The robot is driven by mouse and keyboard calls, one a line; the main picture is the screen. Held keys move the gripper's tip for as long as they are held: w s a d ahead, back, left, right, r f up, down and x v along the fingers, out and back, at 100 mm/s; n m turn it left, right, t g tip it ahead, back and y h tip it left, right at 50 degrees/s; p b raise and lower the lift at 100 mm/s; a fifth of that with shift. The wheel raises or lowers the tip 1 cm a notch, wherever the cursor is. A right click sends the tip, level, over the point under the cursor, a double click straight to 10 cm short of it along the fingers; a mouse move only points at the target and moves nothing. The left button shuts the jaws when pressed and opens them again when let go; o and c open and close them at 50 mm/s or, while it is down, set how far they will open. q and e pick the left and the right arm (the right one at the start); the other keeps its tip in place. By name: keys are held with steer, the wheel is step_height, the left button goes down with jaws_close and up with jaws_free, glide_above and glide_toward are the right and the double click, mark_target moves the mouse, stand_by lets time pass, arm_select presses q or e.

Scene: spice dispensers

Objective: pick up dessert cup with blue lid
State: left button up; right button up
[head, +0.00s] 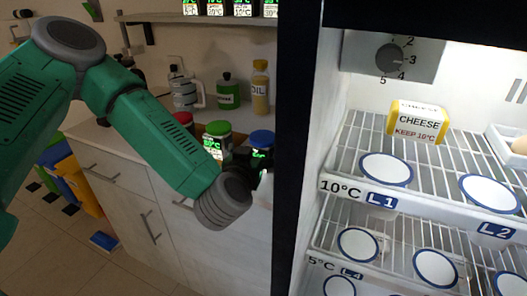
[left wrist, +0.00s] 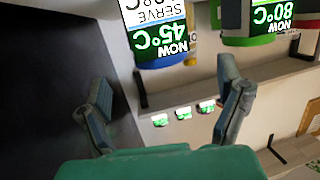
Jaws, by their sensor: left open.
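The cup with the blue lid (head: 261,137) stands on the counter beside the dark fridge edge in the head view. My left gripper (head: 258,160) partly hides its body. In the left wrist view the blue-lidded cup (left wrist: 155,30) shows upside down at the top, with a lit label reading NOW 45°C and SERVE. My left gripper (left wrist: 164,75) is open there, its two fingers apart with nothing between them. The cup lies beyond the fingertips; whether they touch it I cannot tell. My right gripper is in neither view.
A green-lidded cup (head: 217,129) stands just left of the blue-lidded one, and a red-lidded cup (head: 183,118) farther left. An open fridge with wire shelves and a cheese pack (head: 418,122) fills the right. An oil bottle (head: 260,88) stands behind on the counter.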

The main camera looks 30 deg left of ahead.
mark_target(262, 139)
arm_select(q)
steer(key=x, duration=0.2)
steer(key=shift+w+a, duration=0.2)
steer(key=shift+a, duration=0.15)
steer(key=x, duration=0.5)
steer(key=shift+w+d+r+b, duration=0.1)
steer(key=shift+d+r+b, duration=0.15)
steer(key=shift+d+b, duration=0.1)
steer(key=c, duration=1.4)
